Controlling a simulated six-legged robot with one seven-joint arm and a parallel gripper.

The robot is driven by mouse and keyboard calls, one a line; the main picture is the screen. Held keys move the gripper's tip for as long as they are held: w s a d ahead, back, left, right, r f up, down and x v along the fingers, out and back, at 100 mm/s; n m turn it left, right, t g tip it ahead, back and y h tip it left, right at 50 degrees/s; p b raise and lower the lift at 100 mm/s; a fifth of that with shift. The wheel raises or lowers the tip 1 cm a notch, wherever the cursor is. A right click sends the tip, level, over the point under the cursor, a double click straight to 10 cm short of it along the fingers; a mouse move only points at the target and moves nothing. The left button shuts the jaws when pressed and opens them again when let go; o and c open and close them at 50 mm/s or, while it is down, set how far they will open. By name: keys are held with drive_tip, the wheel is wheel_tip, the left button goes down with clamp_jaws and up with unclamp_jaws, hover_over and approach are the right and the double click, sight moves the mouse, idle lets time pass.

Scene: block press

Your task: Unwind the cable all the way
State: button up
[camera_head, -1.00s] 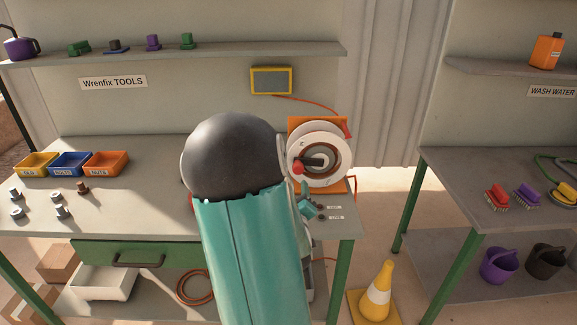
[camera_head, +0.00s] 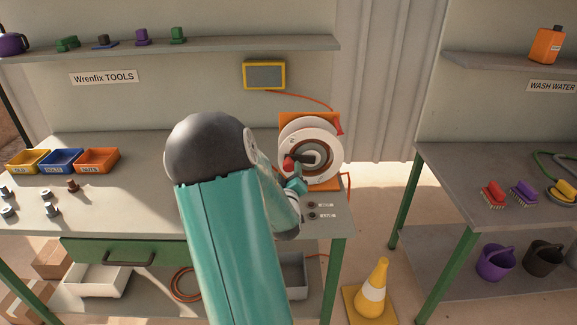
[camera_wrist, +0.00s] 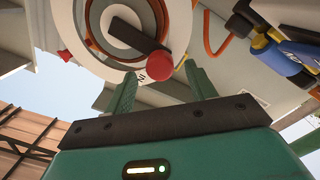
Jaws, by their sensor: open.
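The cable reel (camera_head: 327,138) has white round flanges on an orange mount on the workbench. Its crank has a short arm with a red knob (camera_head: 289,163) on the left side of the hub. In the wrist view the dark crank arm (camera_wrist: 137,35) ends in the red knob (camera_wrist: 158,63). My gripper (camera_wrist: 160,72) is open and empty, its green fingers just below the knob and on either side of it in that view; contact cannot be told. In the head view my gripper (camera_head: 295,185) is just under the knob. Orange cable (camera_head: 349,187) hangs at the reel's right.
An orange cable (camera_head: 300,99) runs from a yellow-framed screen (camera_head: 264,75) towards the reel. Bins (camera_head: 97,161) and loose bolts lie on the bench at left. A traffic cone (camera_head: 374,290) stands on the floor at right. A wash table (camera_head: 480,205) is farther right.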

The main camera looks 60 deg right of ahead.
sight(288, 168)
drive_tip(key=shift+x, duration=2.35)
clamp_jaws()
